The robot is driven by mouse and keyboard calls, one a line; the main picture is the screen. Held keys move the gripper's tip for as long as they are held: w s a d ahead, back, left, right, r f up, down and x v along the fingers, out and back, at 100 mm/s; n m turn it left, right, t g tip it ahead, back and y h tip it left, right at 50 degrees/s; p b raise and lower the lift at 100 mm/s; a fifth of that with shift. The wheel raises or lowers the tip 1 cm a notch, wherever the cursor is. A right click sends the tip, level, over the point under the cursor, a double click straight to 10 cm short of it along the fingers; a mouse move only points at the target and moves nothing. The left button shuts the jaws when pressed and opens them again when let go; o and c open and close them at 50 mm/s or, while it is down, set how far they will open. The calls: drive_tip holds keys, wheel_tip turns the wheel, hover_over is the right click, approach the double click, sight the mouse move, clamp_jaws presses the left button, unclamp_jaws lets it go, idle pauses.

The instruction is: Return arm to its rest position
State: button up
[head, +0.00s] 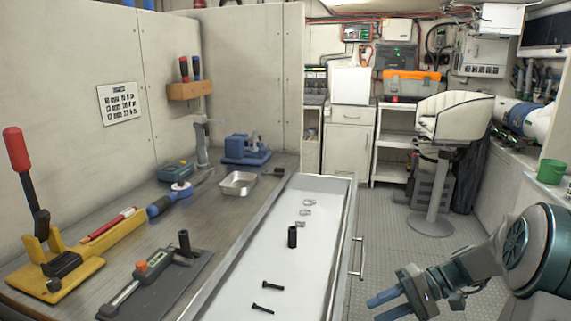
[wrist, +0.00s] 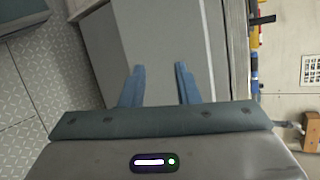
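My arm (head: 470,262) reaches in from the right edge of the head view. My gripper (head: 378,308) is low in that view, to the right of the open drawer and over the floor. In the wrist view my gripper (wrist: 159,68) shows two blue fingers standing apart with nothing between them. A pale grey cabinet or drawer face lies beyond the fingertips.
The open white drawer (head: 270,240) holds a black cylinder (head: 292,237), two black bolts and several small metal pieces. The workbench (head: 210,205) on the left carries tools and a metal tray (head: 238,183). A padded stool (head: 440,150) stands behind, with clear floor before it.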

drive_tip(key=s+a+r+n+t+h+p, duration=0.1)
drive_tip(key=s+a+r+t+h+p, duration=0.1)
drive_tip(key=s+r+h+p, duration=0.4)
drive_tip(key=s+a+r+n+t+h+p, duration=0.1)
drive_tip(key=s+r+h+p, duration=0.5)
drive_tip(key=r, duration=0.7)
drive_tip(key=s+a+t+p, duration=0.1)
drive_tip(key=s+a+p, duration=0.1)
drive_tip(key=s, duration=0.1)
drive_tip(key=shift+a+h+p, duration=0.35)
drive_tip(key=shift+a+h, duration=0.05)
drive_tip(key=shift+f, duration=0.1)
